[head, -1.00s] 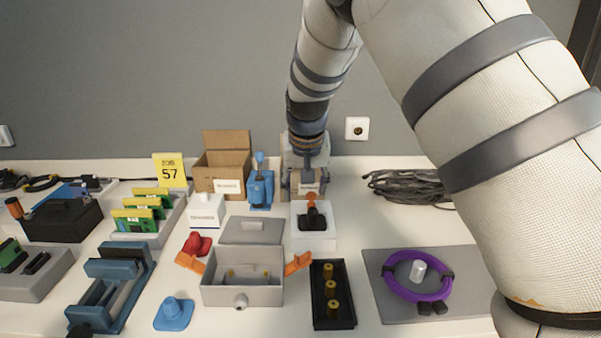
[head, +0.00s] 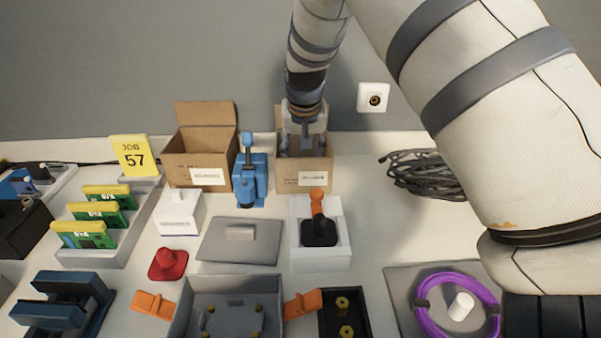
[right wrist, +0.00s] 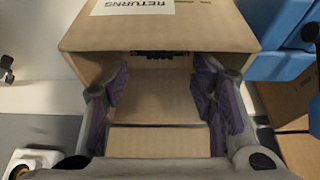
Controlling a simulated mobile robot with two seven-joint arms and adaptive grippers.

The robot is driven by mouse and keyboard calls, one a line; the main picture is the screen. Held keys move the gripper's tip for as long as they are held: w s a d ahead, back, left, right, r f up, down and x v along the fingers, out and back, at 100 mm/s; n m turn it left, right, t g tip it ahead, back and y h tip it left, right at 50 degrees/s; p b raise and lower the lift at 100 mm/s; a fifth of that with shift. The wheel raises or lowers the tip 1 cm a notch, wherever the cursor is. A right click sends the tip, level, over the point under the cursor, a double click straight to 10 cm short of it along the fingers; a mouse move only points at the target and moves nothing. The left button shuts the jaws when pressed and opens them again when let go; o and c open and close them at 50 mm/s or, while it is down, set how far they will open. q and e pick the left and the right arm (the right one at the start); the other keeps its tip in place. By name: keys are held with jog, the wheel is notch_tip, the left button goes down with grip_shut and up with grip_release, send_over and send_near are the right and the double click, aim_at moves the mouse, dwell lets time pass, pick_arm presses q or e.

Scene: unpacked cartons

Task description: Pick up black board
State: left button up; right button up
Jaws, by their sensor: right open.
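My right gripper (head: 303,150) reaches down into the open right-hand cardboard carton (head: 318,178). It also shows in the right wrist view (right wrist: 165,100), with its purple-padded fingers spread apart and nothing between them but the carton's bare inside. The carton's RETURNS label (right wrist: 132,6) is at the top of that view. A thin dark strip with small details, which looks like the edge of a black board (right wrist: 160,54), lies against the carton wall beyond the fingertips. Most of it is hidden, and the head view does not show it. My left gripper is not in view.
A second open carton (head: 205,160) and a blue clamp-like tool (head: 249,178) stand close left of the right carton. A white box with a black and orange switch (head: 319,230) stands in front. Coiled grey cable (head: 425,175) lies to the right.

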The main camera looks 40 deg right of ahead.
jog(key=x, duration=0.4)
jog(key=shift+s+f, duration=0.15)
jog(key=shift+f, duration=0.25)
jog(key=shift+w+d+f+b, duration=0.1)
jog(key=shift+w+f+b, duration=0.15)
jog(key=shift+f+b, duration=0.1)
jog(key=shift+r, duration=0.1)
jog(key=shift+c, duration=0.6)
grip_shut()
notch_tip(320, 180, up, 18)
jog(key=p, duration=0.1)
